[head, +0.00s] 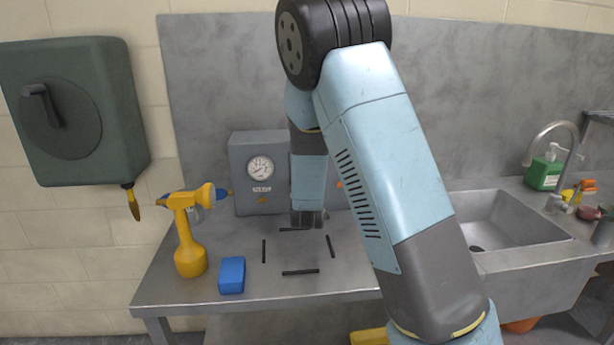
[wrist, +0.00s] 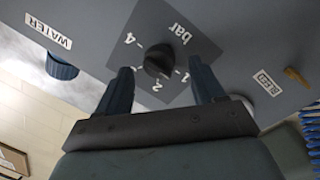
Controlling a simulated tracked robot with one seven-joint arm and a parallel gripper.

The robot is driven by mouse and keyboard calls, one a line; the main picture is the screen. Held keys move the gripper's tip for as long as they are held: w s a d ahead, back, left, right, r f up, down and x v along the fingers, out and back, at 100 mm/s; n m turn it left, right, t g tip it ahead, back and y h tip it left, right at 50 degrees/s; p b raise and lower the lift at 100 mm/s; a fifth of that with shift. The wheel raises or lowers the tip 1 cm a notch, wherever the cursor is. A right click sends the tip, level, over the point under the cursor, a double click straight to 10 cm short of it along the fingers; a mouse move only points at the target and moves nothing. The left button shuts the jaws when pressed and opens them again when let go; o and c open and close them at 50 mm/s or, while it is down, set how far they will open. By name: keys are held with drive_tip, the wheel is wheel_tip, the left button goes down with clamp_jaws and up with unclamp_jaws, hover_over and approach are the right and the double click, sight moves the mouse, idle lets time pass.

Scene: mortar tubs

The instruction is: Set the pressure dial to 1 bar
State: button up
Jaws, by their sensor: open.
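The black pressure dial (wrist: 158,61) sits on a dark square plate (wrist: 200,45) marked bar, 1, 2 and 4, seen in the wrist view. I cannot tell for sure which mark it points to. My gripper (wrist: 161,68) is open, with one finger at each side of the dial; I cannot tell whether they touch it. In the head view the grey box (head: 239,190) with a round gauge (head: 260,168) stands at the back of the bench. My arm hides the box's right part and the dial there.
A blue WATER knob (wrist: 62,66) and a BLEED label (wrist: 268,82) flank the dial. On the bench (head: 180,285) are a yellow tool (head: 190,250), a blue block (head: 232,275) and several black bars (head: 300,272). A sink (head: 510,235) is at right.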

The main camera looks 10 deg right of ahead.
drive_tip(key=s+a, duration=0.2)
drive_tip(key=s, duration=0.9)
drive_tip(key=shift+s, duration=0.2)
drive_tip(key=shift+d, duration=0.1)
drive_tip(key=s+d+r+m+g+y, duration=0.4)
drive_tip(key=s+r+g+y, duration=0.1)
drive_tip(key=s+r+g, duration=0.3)
drive_tip(key=s+d+r+m+g, duration=0.1)
drive_tip(key=s+d+r, duration=0.1)
drive_tip(key=s, duration=0.5)
drive_tip(key=s+d+r+m+g+h, duration=0.1)
drive_tip(key=s+d+r, duration=0.1)
drive_tip(key=s, duration=0.6)
drive_tip(key=s+d+r+m+g+h, duration=0.1)
drive_tip(key=s+d+r+g, duration=0.1)
drive_tip(key=s, duration=0.6)
drive_tip(key=shift+s+d+r, duration=0.2)
drive_tip(key=shift+d+r, duration=0.05)
drive_tip(key=shift+d, duration=0.5)
